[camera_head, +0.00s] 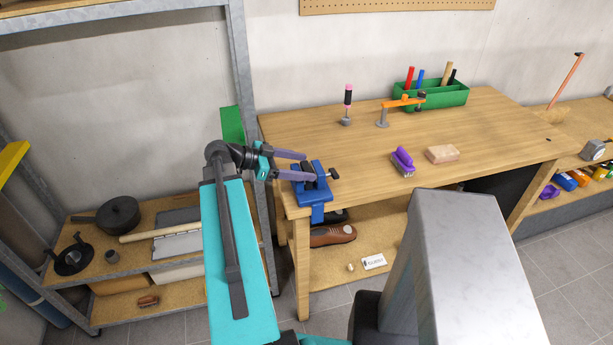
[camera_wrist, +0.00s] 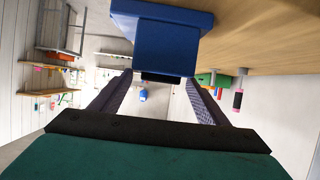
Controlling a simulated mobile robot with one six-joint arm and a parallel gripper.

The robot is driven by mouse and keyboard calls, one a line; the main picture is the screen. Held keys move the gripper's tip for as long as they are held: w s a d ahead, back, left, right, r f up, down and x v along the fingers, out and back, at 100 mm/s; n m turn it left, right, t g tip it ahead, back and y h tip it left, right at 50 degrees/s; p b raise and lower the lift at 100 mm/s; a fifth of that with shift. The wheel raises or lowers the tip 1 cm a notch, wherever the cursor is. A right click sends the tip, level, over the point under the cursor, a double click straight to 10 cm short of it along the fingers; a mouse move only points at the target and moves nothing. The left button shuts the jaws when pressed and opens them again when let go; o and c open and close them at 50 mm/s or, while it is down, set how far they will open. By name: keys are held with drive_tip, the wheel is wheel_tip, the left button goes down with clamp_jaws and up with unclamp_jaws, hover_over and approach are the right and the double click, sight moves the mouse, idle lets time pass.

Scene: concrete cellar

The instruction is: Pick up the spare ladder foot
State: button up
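I cannot make out the spare ladder foot for certain. A small dark grey cylindrical piece (camera_head: 112,257) on the left shelf unit and a small pale piece (camera_head: 350,267) on the bench's lower shelf are too small to identify. My gripper (camera_head: 310,166) is at the bench's left corner, by the blue vise (camera_head: 316,188), its purple fingers pointing right. The fingers are apart, with nothing seen held between them. In the wrist view my gripper (camera_wrist: 163,88) is also open, and the blue vise (camera_wrist: 165,40) looms close at the top; I cannot tell whether they touch.
The wooden workbench (camera_head: 480,150) holds a purple brush (camera_head: 403,162), a wooden block (camera_head: 442,154), an orange clamp (camera_head: 405,102), a pink-and-black-handled tool (camera_head: 347,103) and a green tool box (camera_head: 436,95). A brown shoe (camera_head: 332,235) and a label card (camera_head: 374,262) lie below. A metal rack post (camera_head: 238,60) stands left.

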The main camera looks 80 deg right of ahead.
drive_tip(key=c, duration=1.2)
drive_tip(key=shift+o, duration=0.2)
drive_tip(key=shift+r, duration=0.15)
wheel_tip(320, 180, up, 10)
drive_tip(key=b, duration=0.2)
drive_tip(key=shift+b, duration=0.4)
